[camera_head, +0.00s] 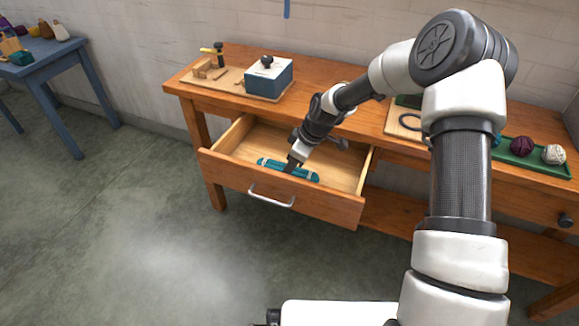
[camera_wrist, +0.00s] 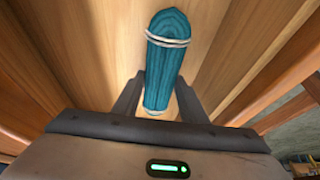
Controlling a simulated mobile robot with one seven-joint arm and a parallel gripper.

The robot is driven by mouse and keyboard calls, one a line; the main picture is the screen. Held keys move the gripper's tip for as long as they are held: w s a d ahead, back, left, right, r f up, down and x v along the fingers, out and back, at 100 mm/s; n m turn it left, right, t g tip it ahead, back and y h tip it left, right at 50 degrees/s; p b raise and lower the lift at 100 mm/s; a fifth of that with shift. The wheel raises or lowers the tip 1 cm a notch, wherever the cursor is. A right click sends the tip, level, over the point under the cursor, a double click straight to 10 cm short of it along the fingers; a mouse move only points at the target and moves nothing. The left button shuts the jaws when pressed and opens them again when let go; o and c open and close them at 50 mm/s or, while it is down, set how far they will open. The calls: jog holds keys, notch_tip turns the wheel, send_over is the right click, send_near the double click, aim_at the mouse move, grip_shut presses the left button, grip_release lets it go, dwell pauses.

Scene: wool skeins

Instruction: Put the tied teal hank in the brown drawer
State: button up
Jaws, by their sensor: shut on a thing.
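The teal hank (camera_head: 308,174) is a long bundle with pale ties near its ends. My gripper (camera_head: 291,167) is shut on the middle of it, inside the outline of the open brown drawer (camera_head: 230,172). In the wrist view the hank (camera_wrist: 168,60) stands between the two dark fingers (camera_wrist: 156,100), with the pale wooden drawer floor (camera_wrist: 110,40) behind it. I cannot tell whether the hank touches the floor. The drawer is pulled out, with a metal handle (camera_head: 271,196) on its front, and shows nothing else inside; my arm hides part of its back.
A blue table (camera_head: 50,55) stands at the far left. The floor before the drawer is clear.

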jog(key=shift+f, duration=0.45)
jog(key=o, duration=1.1)
jog(key=shift+c, duration=0.2)
jog(key=shift+r, duration=0.1)
jog(key=shift+r, duration=0.2)
jog(key=p+v, duration=0.3)
jog(key=v, duration=0.9)
jog(key=shift+r+p, duration=0.3)
jog(key=shift+r, duration=0.05)
jog(key=shift+r, duration=0.1)
